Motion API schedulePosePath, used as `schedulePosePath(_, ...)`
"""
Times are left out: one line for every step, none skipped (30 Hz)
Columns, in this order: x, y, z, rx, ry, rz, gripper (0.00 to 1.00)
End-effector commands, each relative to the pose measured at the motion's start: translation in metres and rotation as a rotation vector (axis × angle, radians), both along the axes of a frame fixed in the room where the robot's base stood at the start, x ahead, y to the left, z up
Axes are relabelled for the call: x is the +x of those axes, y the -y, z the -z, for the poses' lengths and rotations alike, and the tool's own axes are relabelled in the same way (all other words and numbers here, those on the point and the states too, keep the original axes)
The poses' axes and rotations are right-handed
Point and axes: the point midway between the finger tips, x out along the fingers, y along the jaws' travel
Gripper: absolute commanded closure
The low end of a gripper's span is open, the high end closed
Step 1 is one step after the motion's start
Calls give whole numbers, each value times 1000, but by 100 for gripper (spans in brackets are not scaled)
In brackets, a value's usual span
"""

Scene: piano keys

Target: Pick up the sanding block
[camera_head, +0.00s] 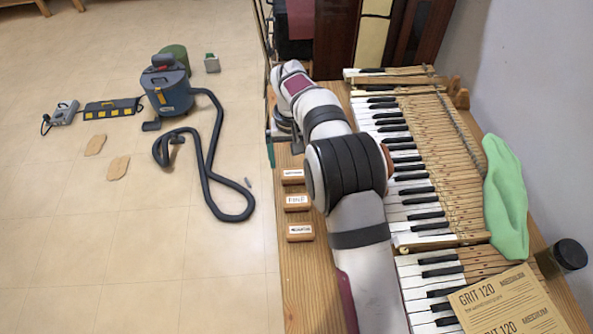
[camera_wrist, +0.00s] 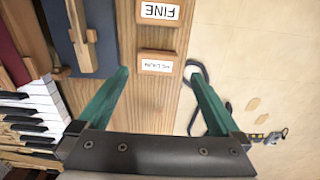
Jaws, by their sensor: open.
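Three small wooden sanding blocks with white labels lie in a row on the wooden bench in the head view. The far block (camera_head: 293,177) has a label too small to read. The middle block (camera_head: 297,202) reads FINE, and the near one (camera_head: 300,233) seems to read MEDIUM. In the wrist view, the FINE block (camera_wrist: 160,12) is at the top edge and the seemingly MEDIUM block (camera_wrist: 157,62) is below it. My gripper (camera_wrist: 158,77) is open and empty, its green fingers apart on either side of the lower block's column.
A piano keyboard (camera_head: 405,198) runs along the bench's right. A GRIT 120 MEDIUM sheet (camera_head: 505,300), green cloth (camera_head: 505,195) and dark jar (camera_head: 570,254) lie beyond. The wrist view shows a dark board (camera_wrist: 62,40) with wooden pieces. A vacuum (camera_head: 167,92) stands on the floor.

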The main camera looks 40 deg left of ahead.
Motion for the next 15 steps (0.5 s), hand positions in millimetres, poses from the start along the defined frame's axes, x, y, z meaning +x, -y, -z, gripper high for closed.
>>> schedulePosePath(0, 0, 10, -2, -2, 1, 0)
schedulePosePath(0, 0, 15, -1, -2, 2, 0)
schedulePosePath(0, 0, 19, 1, -1, 2, 0)
schedulePosePath(0, 0, 22, -1, -1, 2, 0)
schedulePosePath(1, 0, 26, -1, -1, 2, 0)
schedulePosePath(2, 0, 33, -1, -1, 2, 0)
schedulePosePath(4, 0, 39, -1, -1, 2, 0)
schedulePosePath(5, -1, 45, -1, -1, 2, 0)
schedulePosePath(7, -1, 54, -1, -1, 3, 0)
schedulePosePath(8, -2, 59, 0, -1, 2, 0)
schedulePosePath(8, -2, 65, 0, -1, 3, 0)
schedulePosePath(8, -2, 70, 1, -1, 3, 0)
schedulePosePath(8, -2, 73, 1, 0, 3, 0)
schedulePosePath(8, -2, 75, 1, 0, 4, 0)
schedulePosePath(8, -2, 76, 1, 0, 4, 0)
